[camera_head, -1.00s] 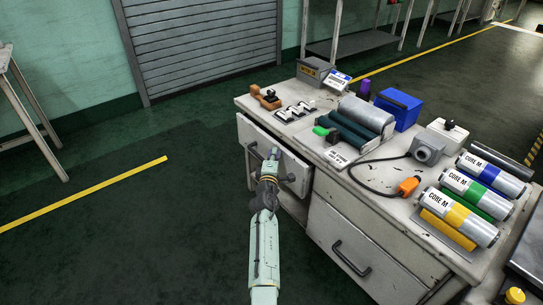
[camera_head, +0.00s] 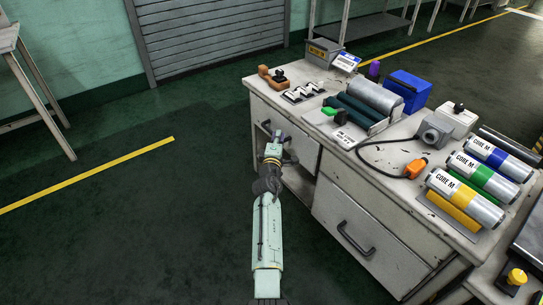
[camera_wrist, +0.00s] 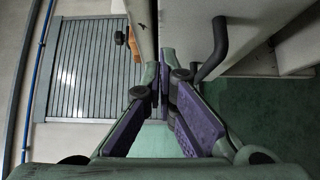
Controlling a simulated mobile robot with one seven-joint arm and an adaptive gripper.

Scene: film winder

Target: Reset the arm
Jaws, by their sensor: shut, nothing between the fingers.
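My gripper (camera_head: 276,140) is shut and empty in front of the workbench's upper left drawer (camera_head: 296,140). In the head view it overlaps the dark drawer handle (camera_head: 264,127), hiding its middle. I cannot tell there whether it touches the handle. In the wrist view the purple-padded fingers (camera_wrist: 161,88) come together at the tips with nothing between them. A dark curved handle (camera_wrist: 217,48) stands just to the right of the fingertips there, outside the fingers.
The workbench (camera_head: 400,160) carries a roller unit (camera_head: 370,100), a blue box (camera_head: 405,88), an orange-ended cable (camera_head: 415,168) and several labelled cores (camera_head: 466,199). A lower drawer (camera_head: 365,235) sits below. The green floor (camera_head: 130,230) to the left is clear.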

